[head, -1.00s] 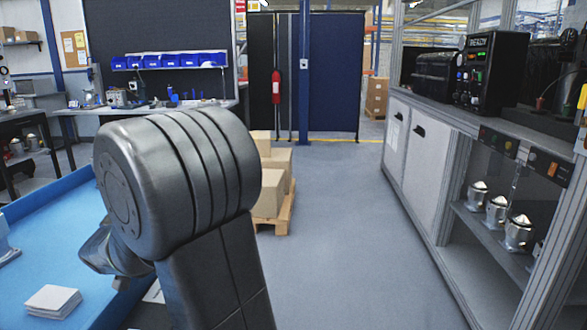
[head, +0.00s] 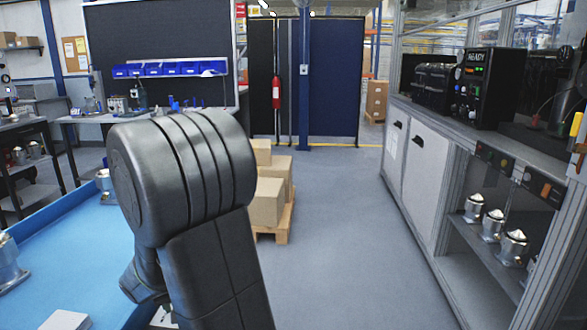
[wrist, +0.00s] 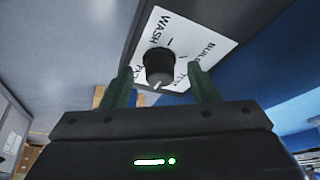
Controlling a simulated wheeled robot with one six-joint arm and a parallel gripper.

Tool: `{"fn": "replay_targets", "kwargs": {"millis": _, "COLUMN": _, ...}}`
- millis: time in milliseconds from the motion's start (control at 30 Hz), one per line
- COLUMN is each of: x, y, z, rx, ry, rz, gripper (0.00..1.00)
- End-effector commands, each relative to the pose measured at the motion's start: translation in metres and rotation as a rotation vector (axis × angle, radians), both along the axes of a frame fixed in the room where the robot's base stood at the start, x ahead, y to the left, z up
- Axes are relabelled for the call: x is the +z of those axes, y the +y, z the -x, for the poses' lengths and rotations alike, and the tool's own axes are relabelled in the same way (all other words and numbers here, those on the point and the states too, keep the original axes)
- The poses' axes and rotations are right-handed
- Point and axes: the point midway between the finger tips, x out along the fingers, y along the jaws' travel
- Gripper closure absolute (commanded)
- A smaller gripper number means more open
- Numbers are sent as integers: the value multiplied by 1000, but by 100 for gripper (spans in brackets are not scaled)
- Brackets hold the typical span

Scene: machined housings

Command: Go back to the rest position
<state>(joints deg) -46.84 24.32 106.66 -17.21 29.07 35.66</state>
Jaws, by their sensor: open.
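My gripper (wrist: 163,84) is open in the wrist view, its two dark green fingers apart with nothing held between them. A black rotary knob (wrist: 158,65) with a white pointer line shows between the fingers in the picture, on a white label (wrist: 193,50) printed with WASH and other partly covered words. I cannot tell how far the fingertips are from the knob. In the head view my own arm fills the left middle and hides the gripper and the knob.
A blue-topped table (head: 75,255) at left holds metal housings (head: 8,265) and a white stack (head: 66,321). Cartons on a pallet (head: 272,222) stand ahead. A bench with a black control box (head: 480,85) and shelved housings (head: 490,225) lines the right. The floor between is clear.

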Motion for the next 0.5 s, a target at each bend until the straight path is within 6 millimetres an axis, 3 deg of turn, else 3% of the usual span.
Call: {"fn": "replay_targets", "kwargs": {"millis": 500, "x": 1, "y": -2, "z": -1, "rx": 232, "ry": 1, "rz": 0, "gripper": 46}}
